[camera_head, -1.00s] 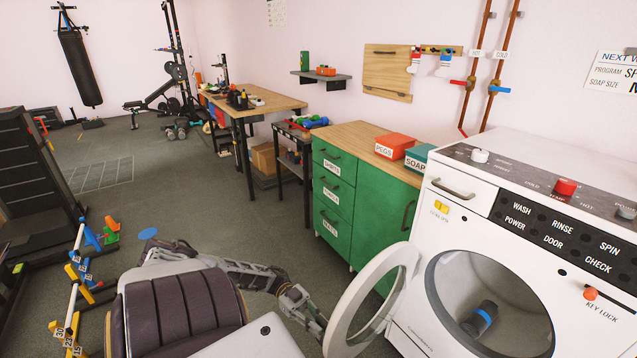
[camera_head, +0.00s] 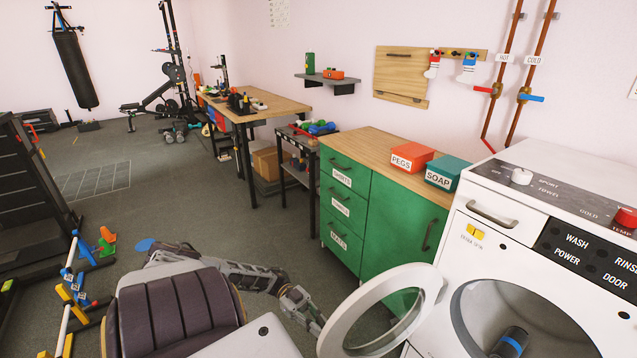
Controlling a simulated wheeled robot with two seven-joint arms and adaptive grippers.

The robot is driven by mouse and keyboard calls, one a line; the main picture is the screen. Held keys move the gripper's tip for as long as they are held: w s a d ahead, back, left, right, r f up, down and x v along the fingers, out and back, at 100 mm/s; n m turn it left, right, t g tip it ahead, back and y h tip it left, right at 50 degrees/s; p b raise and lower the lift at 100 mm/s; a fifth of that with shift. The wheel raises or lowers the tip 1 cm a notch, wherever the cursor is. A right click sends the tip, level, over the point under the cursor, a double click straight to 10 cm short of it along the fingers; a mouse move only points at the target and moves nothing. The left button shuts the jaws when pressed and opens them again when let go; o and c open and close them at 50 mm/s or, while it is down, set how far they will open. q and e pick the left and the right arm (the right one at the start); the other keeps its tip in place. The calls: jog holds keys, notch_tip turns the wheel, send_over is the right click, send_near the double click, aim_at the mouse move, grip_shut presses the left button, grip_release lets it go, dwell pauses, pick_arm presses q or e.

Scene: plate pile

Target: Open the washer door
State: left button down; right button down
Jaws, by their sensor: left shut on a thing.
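The washer (camera_head: 478,258) is a white machine at the right, cut off by the picture's edge. Its round door (camera_head: 350,309), a white ring with a see-through middle, stands swung out wide to the left of the round opening. My left gripper (camera_head: 316,325) is shut on the door's left rim, and its fingertips are partly hidden there. Inside the dark drum lies a dark cylinder with a blue band (camera_head: 511,342). My right gripper is not in view.
A green cabinet (camera_head: 387,235) with a wooden top stands behind the door, with a red PEGS box (camera_head: 411,157) and a teal SOAP box (camera_head: 447,172) on it. Open grey floor (camera_head: 220,225) lies left of the cabinet. A colourful rack (camera_head: 72,290) stands at the far left.

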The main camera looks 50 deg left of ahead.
pick_arm(q)
jog(key=shift+s+a+f, duration=0.1)
jog(key=shift+s+f, duration=0.05)
jog(key=c, duration=1.5)
grip_release()
jog(key=shift+o, duration=0.2)
jog(key=shift+a, duration=0.15)
jog(key=s+a, duration=0.1)
jog(key=a, duration=1)
jog(key=shift+s+a, duration=0.3)
jog(key=shift+a, duration=0.05)
